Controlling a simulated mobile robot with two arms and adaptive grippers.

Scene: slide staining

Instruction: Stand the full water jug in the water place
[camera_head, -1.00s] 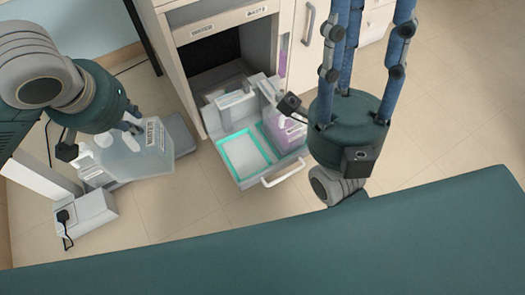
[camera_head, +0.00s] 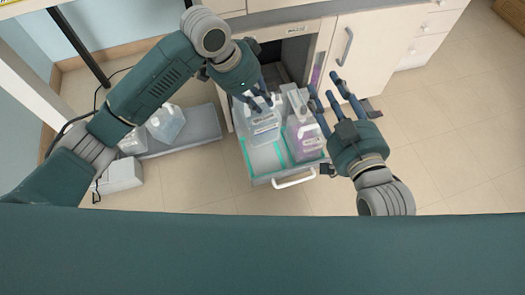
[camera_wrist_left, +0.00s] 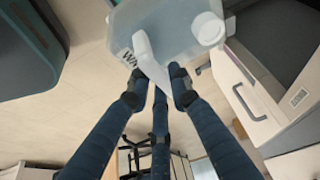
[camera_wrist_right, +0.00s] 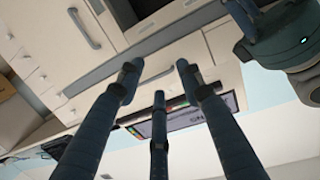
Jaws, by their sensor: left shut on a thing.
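My left gripper (camera_head: 258,100) is shut on the handle of a clear water jug (camera_head: 265,127). In the left wrist view the jug (camera_wrist_left: 165,25) shows its white cap and part of a label, with the fingers around its handle. The jug is over the back part of the left teal-outlined place (camera_head: 266,160) in the pulled-out drawer; I cannot tell if its base touches. A jug with purple liquid (camera_head: 304,142) stands in the right-hand place. My right gripper (camera_head: 335,100) is open and empty, above and right of the purple jug.
The drawer's front handle (camera_head: 294,180) points toward me. The cabinet (camera_head: 310,45) rises close behind the drawer. The floor in front and at right is clear.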

